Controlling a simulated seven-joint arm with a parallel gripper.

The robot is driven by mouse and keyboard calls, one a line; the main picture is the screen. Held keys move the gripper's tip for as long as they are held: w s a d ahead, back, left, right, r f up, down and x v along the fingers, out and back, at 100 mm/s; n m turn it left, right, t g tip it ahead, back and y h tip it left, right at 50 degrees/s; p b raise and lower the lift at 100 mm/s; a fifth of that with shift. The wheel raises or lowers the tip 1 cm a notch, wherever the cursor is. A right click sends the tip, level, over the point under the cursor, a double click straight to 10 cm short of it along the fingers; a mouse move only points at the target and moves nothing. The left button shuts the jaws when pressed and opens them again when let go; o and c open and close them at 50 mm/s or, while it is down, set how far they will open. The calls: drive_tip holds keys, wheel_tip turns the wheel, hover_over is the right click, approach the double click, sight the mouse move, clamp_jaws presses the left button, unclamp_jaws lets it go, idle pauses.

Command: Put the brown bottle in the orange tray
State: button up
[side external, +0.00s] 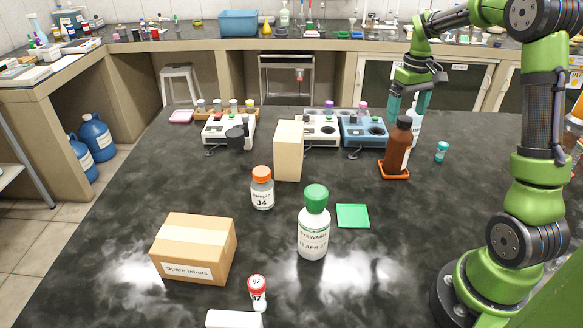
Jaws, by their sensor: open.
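The brown bottle (397,148), with a dark cap, stands at the right of the bench. Its base appears to be within the small orange tray (394,178), whose rim shows around the bottle's foot. The bottle looks slightly leaning in this view; I cannot tell whether that is only perspective. My gripper (408,111) points down with its teal fingers apart, close to the bottle's cap. From this single view I cannot tell whether the fingers are around the cap or just above or behind it.
A small teal-capped vial (441,151) is to the right, and a blue instrument (362,132) to the left. A green pad (352,216) and a green-capped bottle (313,230) lie nearer. The bench right of the pad is clear.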

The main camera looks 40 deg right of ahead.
wheel_tip(320, 180, up, 6)
drive_tip(key=shift+f, duration=0.25)
drive_tip(key=s+a+r+t, duration=0.1)
drive_tip(key=a+r+t, duration=0.1)
drive_tip(key=a, duration=0.6)
drive_tip(key=s+a+r+t, duration=0.1)
drive_tip(key=s+a+r, duration=0.1)
drive_tip(key=a, duration=0.5)
drive_tip(key=s+a+f+t+y, duration=0.1)
drive_tip(key=s+a+t, duration=0.1)
drive_tip(key=s+a, duration=0.2)
drive_tip(key=s+a+f+t+y, duration=0.1)
drive_tip(key=s+a, duration=0.3)
drive_tip(key=a, duration=0.5)
drive_tip(key=shift+f+t, duration=0.3)
drive_tip(key=shift+t, duration=0.3)
